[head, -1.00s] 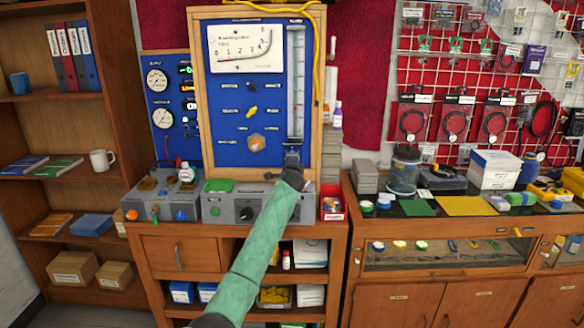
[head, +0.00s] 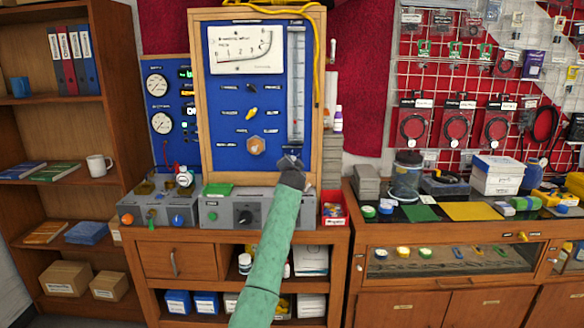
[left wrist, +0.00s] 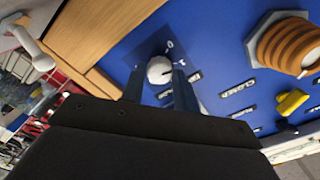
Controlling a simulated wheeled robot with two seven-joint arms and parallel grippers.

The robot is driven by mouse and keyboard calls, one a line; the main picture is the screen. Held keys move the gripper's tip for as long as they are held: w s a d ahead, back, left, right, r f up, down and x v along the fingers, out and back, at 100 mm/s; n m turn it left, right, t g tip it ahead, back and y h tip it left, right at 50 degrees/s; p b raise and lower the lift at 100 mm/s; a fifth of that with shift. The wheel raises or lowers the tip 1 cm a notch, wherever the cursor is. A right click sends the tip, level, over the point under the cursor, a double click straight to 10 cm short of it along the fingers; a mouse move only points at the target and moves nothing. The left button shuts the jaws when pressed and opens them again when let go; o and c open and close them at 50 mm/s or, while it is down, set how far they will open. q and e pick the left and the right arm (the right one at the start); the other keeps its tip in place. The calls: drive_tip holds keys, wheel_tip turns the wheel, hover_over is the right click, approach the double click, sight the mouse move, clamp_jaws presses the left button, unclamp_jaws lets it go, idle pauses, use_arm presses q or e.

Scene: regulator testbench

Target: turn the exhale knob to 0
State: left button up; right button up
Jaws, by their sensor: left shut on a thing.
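A small pale round knob (left wrist: 160,70) sits low on the right of the blue panel (head: 225,100), on a dark plate with a "0" mark above it in the left wrist view. My left gripper (left wrist: 160,88) is shut on this knob, one finger on each side. Its pointer direction is hard to read. I cannot read a label naming it exhale. In the head view my left gripper (head: 291,163) is at the panel's lower right, below the clear flow tube (head: 296,90), and hides the knob. My right gripper is not in view.
A copper hex fitting (left wrist: 290,42) and a yellow knob (left wrist: 291,102) are on the same panel. The wooden frame (left wrist: 110,45) edges it close beside the gripper. Grey control boxes (head: 225,212) stand below, with a red box (head: 334,210) to the right.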

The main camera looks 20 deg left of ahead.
use_arm(q)
drive_tip(key=n+b, duration=0.1)
drive_tip(key=n, duration=0.2)
drive_tip(key=n+b, duration=0.1)
drive_tip(key=n, duration=0.2)
drive_tip(key=n+b, duration=0.1)
drive_tip(key=n, duration=0.1)
drive_tip(key=shift+f+n, duration=0.3)
drive_tip(key=shift+n, duration=0.1)
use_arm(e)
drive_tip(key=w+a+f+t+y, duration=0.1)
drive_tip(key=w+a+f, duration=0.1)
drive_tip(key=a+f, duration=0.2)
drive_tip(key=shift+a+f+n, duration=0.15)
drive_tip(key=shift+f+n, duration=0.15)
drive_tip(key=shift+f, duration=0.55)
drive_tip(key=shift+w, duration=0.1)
use_arm(q)
drive_tip(key=o, duration=0.9)
drive_tip(key=shift+o, duration=0.3)
drive_tip(key=shift+r, duration=0.1)
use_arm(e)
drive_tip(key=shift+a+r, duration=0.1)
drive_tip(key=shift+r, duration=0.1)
